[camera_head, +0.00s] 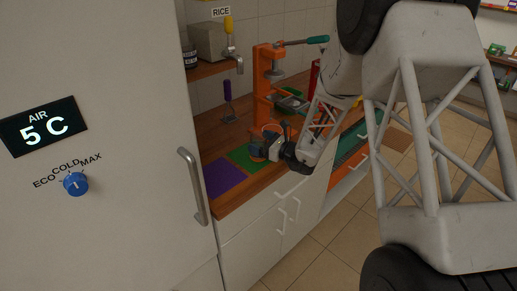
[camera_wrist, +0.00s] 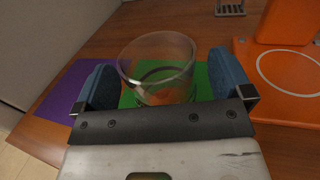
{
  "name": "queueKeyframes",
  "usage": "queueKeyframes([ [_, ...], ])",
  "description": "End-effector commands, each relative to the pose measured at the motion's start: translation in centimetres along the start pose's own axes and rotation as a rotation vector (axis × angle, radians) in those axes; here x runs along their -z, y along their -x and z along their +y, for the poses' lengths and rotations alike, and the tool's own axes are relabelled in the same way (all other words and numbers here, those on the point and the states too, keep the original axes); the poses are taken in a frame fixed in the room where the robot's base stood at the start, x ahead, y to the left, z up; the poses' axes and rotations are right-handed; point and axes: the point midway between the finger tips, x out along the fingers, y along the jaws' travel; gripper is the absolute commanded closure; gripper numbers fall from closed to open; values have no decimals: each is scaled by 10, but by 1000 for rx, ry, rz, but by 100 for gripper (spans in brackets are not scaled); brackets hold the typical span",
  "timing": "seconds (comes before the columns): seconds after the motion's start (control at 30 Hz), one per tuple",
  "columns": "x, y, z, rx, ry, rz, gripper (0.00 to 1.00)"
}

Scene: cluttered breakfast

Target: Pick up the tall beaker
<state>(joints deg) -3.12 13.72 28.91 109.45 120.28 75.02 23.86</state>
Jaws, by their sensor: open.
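A clear glass beaker (camera_wrist: 158,62) stands upright on the green mat (camera_wrist: 202,82) in the wrist view. My gripper (camera_wrist: 164,72) is open, with one blue finger on each side of the beaker. The beaker sits between the fingers, with a visible gap on the right; contact on the left cannot be told. Its lower front is hidden behind my gripper's dark bar. In the head view my gripper (camera_head: 266,146) is low over the counter at the green mat (camera_head: 241,158), and the beaker is hard to make out there.
A purple mat (camera_head: 223,178) lies left of the green one. An orange press (camera_head: 263,85) with a teal-handled lever stands behind on the wooden counter (camera_head: 214,143). A purple-handled tool (camera_head: 228,98) stands behind left. A fridge door (camera_head: 95,215) borders the counter's left.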

Motion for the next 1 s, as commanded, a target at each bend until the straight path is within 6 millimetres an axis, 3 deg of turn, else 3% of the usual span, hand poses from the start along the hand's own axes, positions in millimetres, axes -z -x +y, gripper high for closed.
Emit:
queueKeyframes([
  [0.53,0,0,0,0,0,0,4],
  [0.87,0,0,0,0,0,0,54],
  [1.0,0,0,0,0,0,0,57],
])
